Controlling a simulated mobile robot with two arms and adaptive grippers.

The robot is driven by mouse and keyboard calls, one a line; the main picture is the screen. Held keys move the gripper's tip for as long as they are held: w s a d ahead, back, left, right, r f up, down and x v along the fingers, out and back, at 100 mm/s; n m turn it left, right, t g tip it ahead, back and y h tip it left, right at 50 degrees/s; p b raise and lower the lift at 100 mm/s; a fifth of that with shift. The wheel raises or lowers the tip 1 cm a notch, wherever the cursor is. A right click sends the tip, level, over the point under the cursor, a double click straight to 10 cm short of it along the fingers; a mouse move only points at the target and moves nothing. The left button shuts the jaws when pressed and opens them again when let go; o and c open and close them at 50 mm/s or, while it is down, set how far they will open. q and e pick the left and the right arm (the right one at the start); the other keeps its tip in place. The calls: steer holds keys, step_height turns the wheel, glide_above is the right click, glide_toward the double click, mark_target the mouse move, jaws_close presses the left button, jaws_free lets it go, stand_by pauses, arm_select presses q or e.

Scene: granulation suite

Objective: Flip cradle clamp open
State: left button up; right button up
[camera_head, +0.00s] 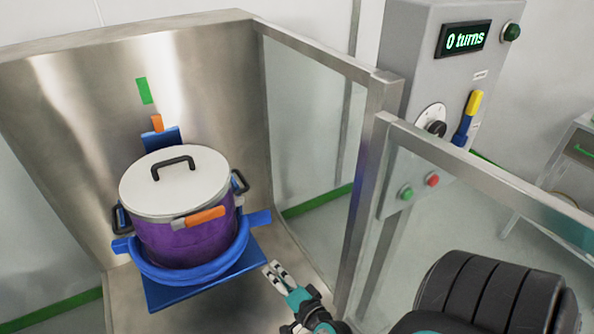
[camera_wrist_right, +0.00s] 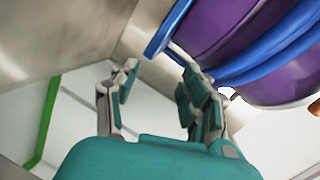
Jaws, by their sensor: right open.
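A purple pot (camera_head: 185,240) with a pale lid (camera_head: 174,180) and black handles sits upright in a blue cradle (camera_head: 180,275). An orange lever (camera_head: 205,216) on a grey mount lies across the pot's front, just below the lid. Another orange piece (camera_head: 157,123) stands above the blue back plate (camera_head: 162,139). Which orange part is the cradle clamp is unclear. My right gripper (camera_head: 276,272) is open and empty, below and right of the cradle, apart from the lever. In the wrist view its open fingers (camera_wrist_right: 158,92) appear near the blue cradle (camera_wrist_right: 270,55) and purple pot (camera_wrist_right: 225,30).
A steel enclosure (camera_head: 75,90) stands behind and left of the pot. A clear panel with a steel frame post (camera_head: 365,190) stands right of my right gripper. A grey control box (camera_head: 425,60) reads "0 turns" and carries a dial and buttons.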

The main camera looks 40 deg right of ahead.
steer(key=s+a+f+n+g, duration=0.1)
steer(key=f+n, duration=0.1)
steer(key=f, duration=0.2)
steer(key=s+a+f+n+g+y+p, duration=0.1)
steer(key=s+f, duration=0.1)
steer(key=f, duration=0.2)
steer(key=s+a+f+n+g+y, duration=0.1)
steer(key=s+a+f+n, duration=0.1)
steer(key=f, duration=0.2)
steer(key=shift+n+g+p, duration=0.3)
steer(key=shift+p, duration=0.05)
steer(key=s+a+f+n+g+p, duration=0.1)
steer(key=s+f+n+g, duration=0.3)
steer(key=s+f, duration=0.5)
steer(key=shift+a+f+n+y+p, duration=0.35)
steer(key=shift+a+f+n, duration=0.25)
steer(key=shift+a, duration=0.25)
